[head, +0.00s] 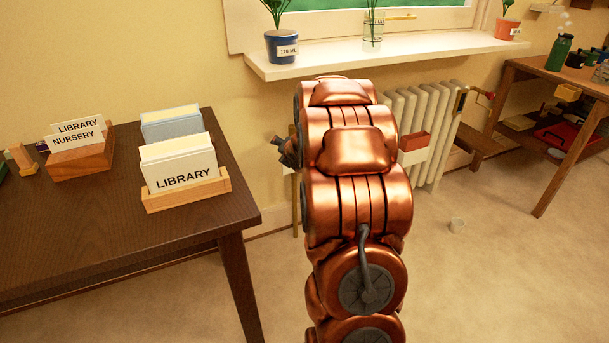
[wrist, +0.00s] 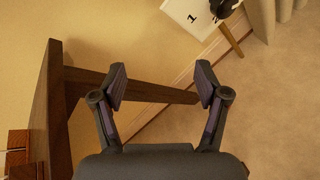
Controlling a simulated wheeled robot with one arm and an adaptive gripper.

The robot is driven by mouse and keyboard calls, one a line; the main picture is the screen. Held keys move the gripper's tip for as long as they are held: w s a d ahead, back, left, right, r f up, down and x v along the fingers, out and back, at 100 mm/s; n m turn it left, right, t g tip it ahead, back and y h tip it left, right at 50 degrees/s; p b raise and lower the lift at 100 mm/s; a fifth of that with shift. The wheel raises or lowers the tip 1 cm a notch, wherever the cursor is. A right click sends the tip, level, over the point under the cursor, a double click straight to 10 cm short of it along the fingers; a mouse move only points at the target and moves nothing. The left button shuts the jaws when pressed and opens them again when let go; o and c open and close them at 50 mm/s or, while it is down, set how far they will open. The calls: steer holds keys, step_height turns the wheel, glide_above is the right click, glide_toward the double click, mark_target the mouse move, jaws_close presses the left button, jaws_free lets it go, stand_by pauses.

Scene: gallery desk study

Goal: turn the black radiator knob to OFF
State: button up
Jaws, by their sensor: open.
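The black radiator knob (wrist: 226,6) shows at the top edge of the wrist view, partly cut off, in front of a white plate (wrist: 196,18) marked "1". Its pointer setting cannot be read. The white radiator (head: 437,125) stands under the window sill in the head view. My copper arm covers its left end, and the knob is not visible there. My gripper (wrist: 162,80) is open and empty, with its fingers apart below and left of the knob in the wrist view. In the head view only a dark part of it (head: 286,151) shows left of the arm.
A dark wooden desk (head: 110,230) with library card boxes stands at left; its edge (wrist: 53,100) and leg are close to my gripper in the wrist view. A wooden post (wrist: 233,40) rises by the plate.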

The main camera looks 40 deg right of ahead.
steer(key=d+f+n+t+b, duration=0.6)
steer(key=d+f+n+b, duration=0.5)
steer(key=f, duration=0.4)
steer(key=shift+m+h, duration=0.3)
steer(key=shift+s+d+r+b+x, duration=0.1)
steer(key=shift+d+b+x, duration=0.1)
steer(key=shift+x, duration=1.15)
steer(key=shift+s+d+r+b+x, duration=0.15)
steer(key=shift+d+x, duration=0.1)
steer(key=shift+x, duration=1.1)
steer(key=shift+d+r+b+x, duration=0.1)
steer(key=shift+d+b+x, duration=0.1)
steer(key=shift+x, duration=1.15)
steer(key=c, duration=1.2)
steer(key=shift+o, duration=0.2)
